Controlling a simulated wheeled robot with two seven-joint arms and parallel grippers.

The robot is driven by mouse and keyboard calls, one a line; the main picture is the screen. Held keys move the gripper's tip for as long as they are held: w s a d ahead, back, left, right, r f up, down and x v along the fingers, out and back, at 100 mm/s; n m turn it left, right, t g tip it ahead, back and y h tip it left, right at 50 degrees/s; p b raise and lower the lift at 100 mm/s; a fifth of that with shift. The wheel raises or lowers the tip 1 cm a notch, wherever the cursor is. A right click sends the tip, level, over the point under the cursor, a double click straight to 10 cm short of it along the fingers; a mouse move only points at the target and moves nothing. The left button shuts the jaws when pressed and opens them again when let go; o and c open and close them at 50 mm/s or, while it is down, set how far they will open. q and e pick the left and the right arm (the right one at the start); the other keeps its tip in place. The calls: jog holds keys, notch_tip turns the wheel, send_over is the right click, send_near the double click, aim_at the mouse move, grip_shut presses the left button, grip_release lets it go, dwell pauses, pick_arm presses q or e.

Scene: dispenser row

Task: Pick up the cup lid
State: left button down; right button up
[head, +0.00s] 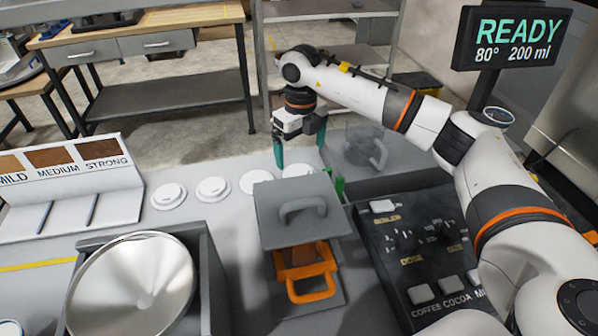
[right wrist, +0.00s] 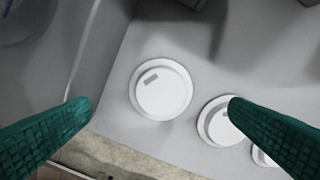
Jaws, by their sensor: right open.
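Several white round cup lids lie in a row on the grey counter. In the head view I see a left lid (head: 169,196), a middle lid (head: 213,189) and one partly hidden by the grey lidded box (head: 256,180). The rightmost lid (head: 297,171) lies below my right gripper (head: 300,152). The right wrist view shows this lid whole (right wrist: 161,89), between and beyond the open green fingers, and a second lid (right wrist: 220,121) partly behind the right finger. My right gripper is open, empty and apart from the lid. My left gripper is not in view.
A grey box with a handled lid (head: 300,208) and an orange handle (head: 306,289) stands in front of the lids. A metal bowl (head: 133,287) sits at left, a strength rack (head: 70,185) behind it. A control panel (head: 425,240) and READY display (head: 515,40) are at right.

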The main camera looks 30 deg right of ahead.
aim_at(300, 172)
notch_tip(300, 172, down, 6)
jog(key=shift+p, duration=0.45)
jog(key=c, duration=1)
